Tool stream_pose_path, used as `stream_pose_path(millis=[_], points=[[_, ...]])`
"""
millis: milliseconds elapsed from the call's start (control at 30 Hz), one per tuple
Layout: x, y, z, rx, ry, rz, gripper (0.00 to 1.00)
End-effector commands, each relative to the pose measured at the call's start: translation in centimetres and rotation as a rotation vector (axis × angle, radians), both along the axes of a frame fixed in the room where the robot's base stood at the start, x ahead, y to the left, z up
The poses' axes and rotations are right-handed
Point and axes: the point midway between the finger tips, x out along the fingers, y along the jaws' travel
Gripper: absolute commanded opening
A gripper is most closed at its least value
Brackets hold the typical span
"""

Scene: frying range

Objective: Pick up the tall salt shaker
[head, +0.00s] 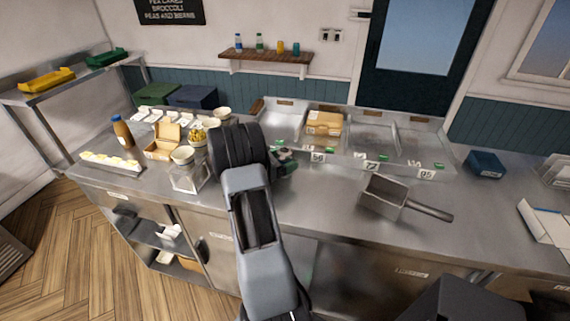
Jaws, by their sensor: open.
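I cannot make out a tall salt shaker in the head view; it may be hidden behind my arm or too small to tell. My gripper (286,168) is over the middle of the steel counter (310,205), in front of the heated bays at the back. It is small in the picture and partly hidden by my dark wrist. It is open, and I see nothing clearly held in it.
A steel scoop (387,193) lies right of my gripper. Sectioned steel bays (372,138) with number tags stand behind it. A blue box (486,164) is at right. Counter around the scoop is clear.

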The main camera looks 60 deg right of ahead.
Motion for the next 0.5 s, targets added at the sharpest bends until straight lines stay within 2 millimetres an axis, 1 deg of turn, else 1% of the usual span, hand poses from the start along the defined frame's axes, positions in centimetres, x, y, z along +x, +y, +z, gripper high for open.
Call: stream_pose_path(millis=[133,500], points=[[0.01,0.02,-0.03,0.000,0.000,0.000,0.82],[0.02,0.04,-0.02,0.000,0.000,0.000,0.47]])
